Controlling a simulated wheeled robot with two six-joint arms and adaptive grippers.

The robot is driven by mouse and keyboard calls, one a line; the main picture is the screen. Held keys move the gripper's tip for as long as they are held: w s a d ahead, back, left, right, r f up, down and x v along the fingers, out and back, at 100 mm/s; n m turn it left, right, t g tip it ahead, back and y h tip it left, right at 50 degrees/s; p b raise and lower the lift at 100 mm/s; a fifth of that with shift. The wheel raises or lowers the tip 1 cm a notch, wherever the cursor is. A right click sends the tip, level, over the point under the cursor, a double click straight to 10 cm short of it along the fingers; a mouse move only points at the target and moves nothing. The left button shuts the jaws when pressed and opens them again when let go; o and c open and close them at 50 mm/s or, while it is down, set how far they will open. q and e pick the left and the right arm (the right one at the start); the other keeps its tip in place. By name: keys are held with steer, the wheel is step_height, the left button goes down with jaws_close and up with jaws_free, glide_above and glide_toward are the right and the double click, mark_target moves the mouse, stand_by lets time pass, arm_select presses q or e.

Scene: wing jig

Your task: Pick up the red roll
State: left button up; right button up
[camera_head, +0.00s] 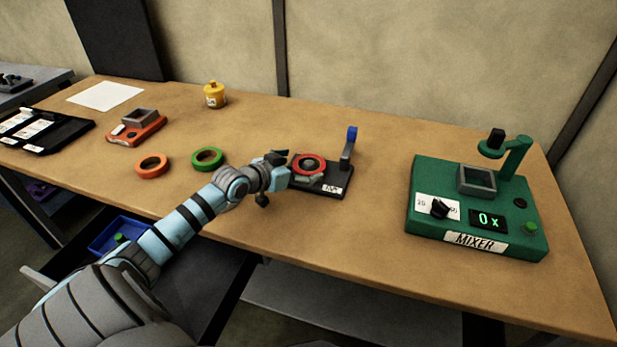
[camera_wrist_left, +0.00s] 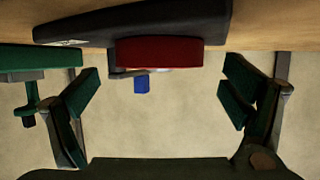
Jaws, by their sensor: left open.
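The red roll (camera_head: 320,167) sits on a small black tape holder (camera_head: 322,187) with a white label and an upright blue-tipped post (camera_head: 349,143). My left gripper (camera_head: 279,173) is open, just to the left of the roll. In the left wrist view the picture is upside down. There the red roll (camera_wrist_left: 160,52) shows edge-on under the dark holder base (camera_wrist_left: 130,22), ahead of the space between the spread green fingers (camera_wrist_left: 160,98). Nothing is between the fingers. My right gripper is out of view.
A green roll (camera_head: 207,153) and an orange roll (camera_head: 151,160) lie left of my wrist. A red device (camera_head: 137,134), a yellow bottle (camera_head: 214,99) and a paper sheet (camera_head: 105,95) stand farther back. A green mixer (camera_head: 430,187) is at right, with clear table before it.

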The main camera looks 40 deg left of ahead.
arm_select(q)
steer(key=shift+x, duration=0.95)
steer(key=shift+s, duration=0.15)
steer(key=c, duration=1.3)
